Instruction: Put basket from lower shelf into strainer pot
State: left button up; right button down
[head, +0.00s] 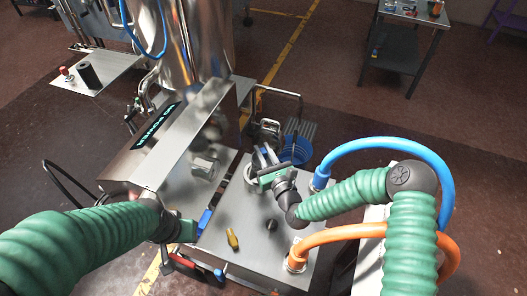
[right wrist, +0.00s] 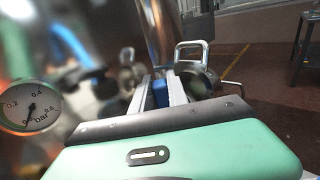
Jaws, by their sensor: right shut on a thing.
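My right gripper (head: 262,157) reaches over the far edge of the steel cabinet top. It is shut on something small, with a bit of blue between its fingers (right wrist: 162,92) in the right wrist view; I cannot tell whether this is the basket. Just beyond the fingers is a metal fitting with a loop handle (head: 267,128), also in the right wrist view (right wrist: 192,50); it may be the strainer pot. A blue round container (head: 297,149) stands low behind the cabinet. My left gripper (head: 186,231) is at the cabinet's left edge, its fingers unclear. I cannot make out the lower shelf.
A tall shiny steel vessel (head: 207,40) and a slanted machine housing (head: 170,135) stand to the left. A yellow-handled object (head: 232,238) lies on the cabinet top (head: 250,215). Blue (head: 395,142) and orange (head: 335,237) hoses arch on the right. A pressure gauge (right wrist: 29,107) is close at the left.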

jog(key=shift+w+a+r, duration=0.2)
jog(key=shift+a+r, duration=0.1)
jog(key=shift+a, duration=0.45)
jog(key=shift+s+a+r+y, duration=0.1)
jog(key=shift+a+r+y, duration=0.05)
jog(key=shift+y, duration=0.15)
pick_arm(q)
jog(key=shift+s+d, duration=0.15)
jog(key=shift+s, duration=0.15)
pick_arm(e)
jog(key=shift+d, duration=0.25)
